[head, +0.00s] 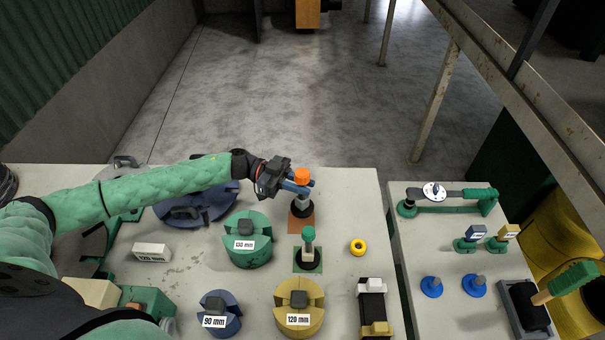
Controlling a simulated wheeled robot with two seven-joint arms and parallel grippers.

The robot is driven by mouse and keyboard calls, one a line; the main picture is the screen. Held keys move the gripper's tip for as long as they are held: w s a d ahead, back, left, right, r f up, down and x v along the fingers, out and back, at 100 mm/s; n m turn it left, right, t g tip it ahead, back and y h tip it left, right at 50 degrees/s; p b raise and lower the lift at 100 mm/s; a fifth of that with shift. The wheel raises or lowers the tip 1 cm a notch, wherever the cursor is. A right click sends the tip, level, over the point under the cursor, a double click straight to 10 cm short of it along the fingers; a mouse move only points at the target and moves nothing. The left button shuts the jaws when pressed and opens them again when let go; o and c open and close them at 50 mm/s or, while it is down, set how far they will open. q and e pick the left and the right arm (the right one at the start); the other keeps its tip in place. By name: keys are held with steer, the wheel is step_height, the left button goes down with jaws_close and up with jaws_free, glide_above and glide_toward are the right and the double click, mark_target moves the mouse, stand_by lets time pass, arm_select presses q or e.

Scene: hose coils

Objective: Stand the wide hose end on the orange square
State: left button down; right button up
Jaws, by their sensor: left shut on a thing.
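A hose end with an orange top (301,174), a pale middle and a black lower part is upright over the orange square (306,225). My left gripper (298,186) is shut on it just below the orange top. The black lower part covers much of the square; I cannot tell whether it touches the square or is slightly above it. A second, green-topped hose end (308,236) stands upright on the green square (314,268), nearer to me. My right gripper is not in view.
A yellow ring (358,247) lies to the right. A second table (450,300) with fittings stands beyond a gap.

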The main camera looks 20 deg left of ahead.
mark_target(296, 197)
arm_select(q)
steer(key=shift+s+r, duration=0.1)
steer(key=shift+s, duration=0.1)
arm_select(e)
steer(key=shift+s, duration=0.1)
arm_select(q)
steer(key=shift+w+a, duration=0.1)
steer(key=shift+w, duration=0.05)
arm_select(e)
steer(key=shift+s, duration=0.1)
